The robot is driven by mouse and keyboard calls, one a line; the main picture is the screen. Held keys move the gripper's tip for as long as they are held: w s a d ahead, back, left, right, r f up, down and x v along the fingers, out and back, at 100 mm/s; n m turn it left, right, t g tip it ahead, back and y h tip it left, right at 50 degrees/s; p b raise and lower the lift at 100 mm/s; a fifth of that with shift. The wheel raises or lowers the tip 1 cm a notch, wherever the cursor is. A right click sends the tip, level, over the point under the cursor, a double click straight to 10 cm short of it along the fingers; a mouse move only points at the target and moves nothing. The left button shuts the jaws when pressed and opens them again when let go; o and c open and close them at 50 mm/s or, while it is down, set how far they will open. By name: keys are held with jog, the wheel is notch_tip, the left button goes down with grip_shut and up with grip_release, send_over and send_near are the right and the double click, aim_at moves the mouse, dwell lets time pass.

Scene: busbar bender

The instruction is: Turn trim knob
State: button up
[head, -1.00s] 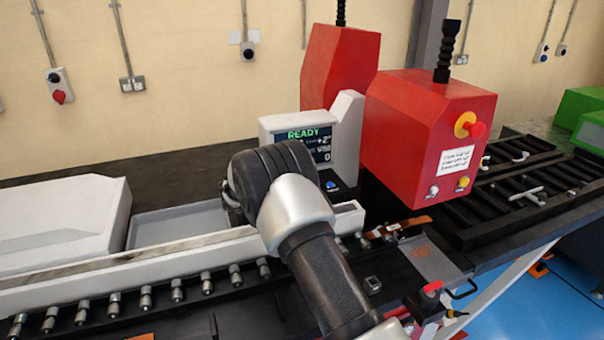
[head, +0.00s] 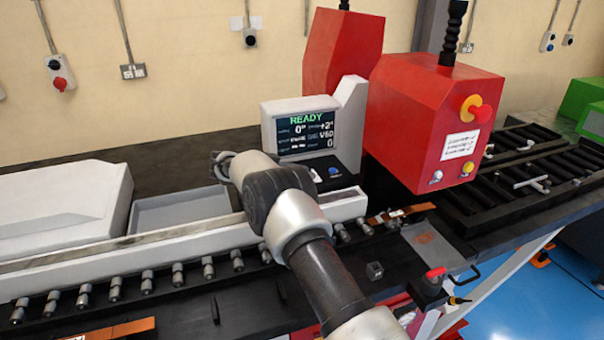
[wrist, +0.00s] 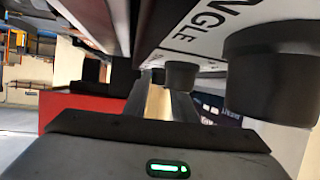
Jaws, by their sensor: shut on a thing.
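The control panel shows at the top of the wrist view, with the letters "NGLE" (wrist: 200,28) on its pale face. A large black knob (wrist: 272,72) juts from it at the right. A smaller black knob (wrist: 182,75), which looks like the trim knob, is near the picture's middle. My gripper (wrist: 160,98) reaches toward this smaller knob and is shut on it; the finger contact is mostly hidden. In the head view my arm covers the knobs and the gripper. The display (head: 305,132) reads READY, with 0° and +2° on it.
The red machine head (head: 430,120) with a red emergency button (head: 480,113) stands right of the display. A roller rail (head: 140,285) and a grey tray (head: 180,212) lie to the left. A white housing (head: 60,215) sits at far left.

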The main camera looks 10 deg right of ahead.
jog(key=o, duration=1)
jog(key=b+v, duration=0.1)
jog(key=v, duration=1.6)
jog(key=shift+s+a+r+b, duration=0.1)
jog(key=shift+a+b, duration=0.05)
jog(key=shift+b, duration=0.15)
